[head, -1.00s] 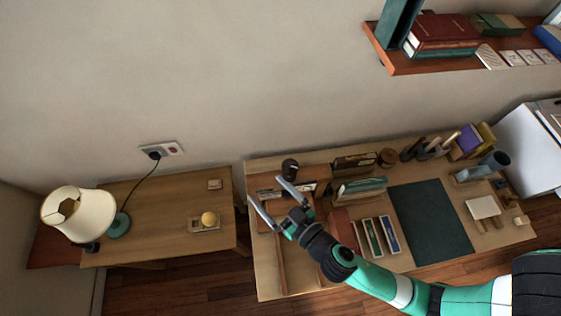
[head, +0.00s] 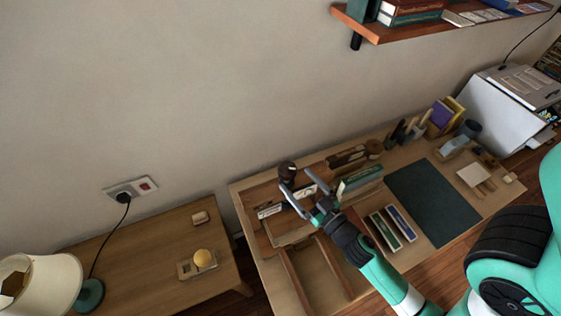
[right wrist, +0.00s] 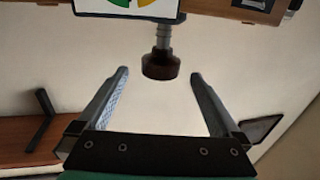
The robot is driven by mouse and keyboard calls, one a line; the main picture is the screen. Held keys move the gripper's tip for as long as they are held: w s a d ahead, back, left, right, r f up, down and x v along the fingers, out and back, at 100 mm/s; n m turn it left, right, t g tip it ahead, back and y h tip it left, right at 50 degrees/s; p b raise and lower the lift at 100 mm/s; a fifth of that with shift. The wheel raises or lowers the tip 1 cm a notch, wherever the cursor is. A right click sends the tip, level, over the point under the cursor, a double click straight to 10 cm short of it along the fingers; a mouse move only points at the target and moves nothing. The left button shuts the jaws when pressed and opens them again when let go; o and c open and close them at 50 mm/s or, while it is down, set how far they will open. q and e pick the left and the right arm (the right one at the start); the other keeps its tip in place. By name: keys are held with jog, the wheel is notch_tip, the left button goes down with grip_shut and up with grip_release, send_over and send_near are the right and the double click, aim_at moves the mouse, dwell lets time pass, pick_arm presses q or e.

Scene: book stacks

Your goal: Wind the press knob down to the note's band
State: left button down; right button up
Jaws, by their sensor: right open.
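The press knob (head: 287,170) is dark brown and round, on the press at the back left of the desk. In the right wrist view the knob (right wrist: 160,65) sits on a grey threaded stem, in line with the gap between my fingertips. A dial (right wrist: 130,4) with green and yellow sectors shows partly at the top edge. My right gripper (head: 297,179) is open and empty, its fingertips close to the knob; I cannot tell whether they touch it. The note cannot be made out clearly. My left gripper is out of view.
A dark green mat (head: 432,200) lies on the desk, with two narrow boxes (head: 393,229) beside it. Upright books (head: 360,182) stand right of my gripper. A wall shelf (head: 385,32) hangs above. A side table (head: 235,270) with a lamp (head: 40,284) stands left.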

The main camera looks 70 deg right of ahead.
aim_at(285, 162)
jog(key=p+x, duration=0.1)
jog(key=x, duration=0.8)
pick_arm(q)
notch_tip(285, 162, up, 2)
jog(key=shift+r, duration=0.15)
pick_arm(e)
jog(key=shift+s, duration=0.1)
jog(key=shift+c, duration=0.2)
jog(key=c, duration=1.3)
jog(key=m+g+h+b, duration=0.1)
jog(key=b, duration=0.2)
jog(key=m+g+h+b, duration=0.1)
jog(key=h+b, duration=0.1)
jog(key=b, duration=0.2)
jog(key=m+g+h+b, duration=0.1)
jog(key=b, duration=0.2)
jog(key=shift+s+d+f+m+g, duration=0.2)
jog(key=shift+f+m+g, duration=0.1)
jog(key=shift+s+d+r+m+g+h+b, duration=0.15)
jog(key=shift+r+m+g+h+b, duration=0.1)
jog(key=shift+m+g+h+b, duration=0.25)
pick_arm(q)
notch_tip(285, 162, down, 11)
pick_arm(e)
jog(key=shift+r, duration=0.15)
